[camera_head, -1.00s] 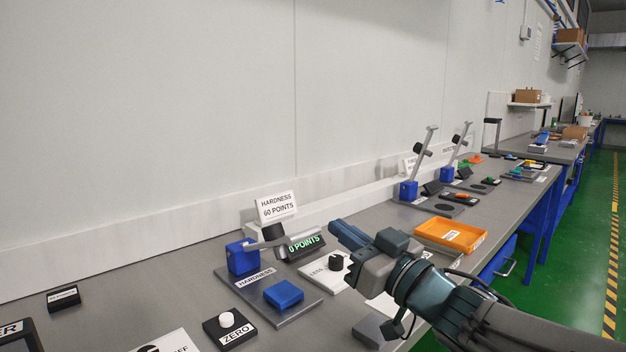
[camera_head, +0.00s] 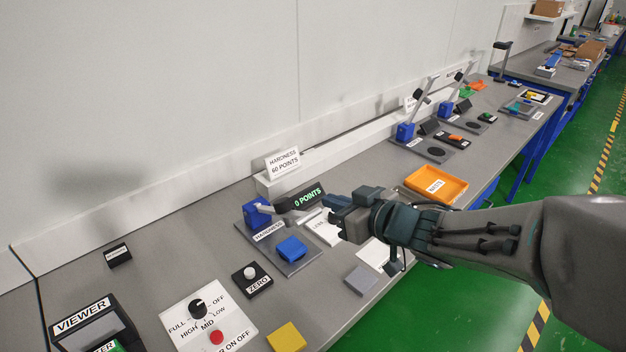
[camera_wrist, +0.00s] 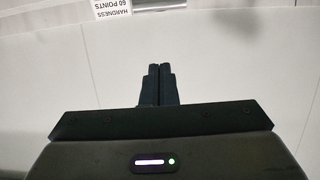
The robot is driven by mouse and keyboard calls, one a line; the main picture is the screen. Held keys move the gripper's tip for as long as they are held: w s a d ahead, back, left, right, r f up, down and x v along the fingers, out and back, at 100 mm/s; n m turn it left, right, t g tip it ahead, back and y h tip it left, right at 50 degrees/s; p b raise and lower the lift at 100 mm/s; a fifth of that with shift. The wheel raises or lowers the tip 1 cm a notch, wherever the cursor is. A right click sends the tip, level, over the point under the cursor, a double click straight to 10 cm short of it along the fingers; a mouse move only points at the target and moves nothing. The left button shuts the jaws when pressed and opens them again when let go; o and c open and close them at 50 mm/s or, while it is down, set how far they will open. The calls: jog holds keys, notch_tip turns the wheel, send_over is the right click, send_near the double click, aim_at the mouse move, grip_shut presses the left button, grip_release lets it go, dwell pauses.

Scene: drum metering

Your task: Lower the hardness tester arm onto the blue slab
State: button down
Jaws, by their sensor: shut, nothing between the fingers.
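The hardness tester has a blue post (camera_head: 256,214) on a grey plate (camera_head: 303,264) labelled HARDNESS. Its grey arm (camera_head: 268,209) reaches from the post toward the right, low in the picture; its far end is hard to make out. The blue slab (camera_head: 291,247) lies on the plate in front of the post. I cannot tell whether the arm touches it. My gripper (camera_head: 331,208) is to the right of the tester, pointing left, shut and empty. In the wrist view the closed fingers (camera_wrist: 158,72) show against a pale wall, with no tester or slab visible.
A display reading 0 POINTS (camera_head: 308,197) stands behind the tester, near my gripper. A ZERO button box (camera_head: 252,279), a control panel (camera_head: 207,318) and a grey block (camera_head: 361,279) lie nearby. An orange tray (camera_head: 436,186) and two similar testers with raised arms stand farther right.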

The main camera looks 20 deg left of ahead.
jog(key=shift+s+r+g+p, duration=0.25)
jog(key=shift+r+p, duration=0.2)
jog(key=shift+p, duration=0.35)
jog(key=b, duration=0.1)
send_over(311, 218)
jog(key=w+a, duration=0.1)
jog(key=a, duration=0.1)
notch_tip(311, 218, down, 4)
jog(key=shift+w+r, duration=0.1)
jog(key=shift+r, duration=0.1)
jog(key=shift+s+d+f, duration=0.25)
jog(key=shift+d+f, duration=0.2)
jog(key=shift+f, duration=0.15)
jog(key=shift+s+d+f, duration=0.25)
jog(key=shift+d+f, duration=0.15)
jog(key=shift+f, duration=0.2)
jog(key=shift+s+d+f, duration=0.1)
jog(key=shift+d+f, duration=0.05)
jog(key=shift+f, duration=0.2)
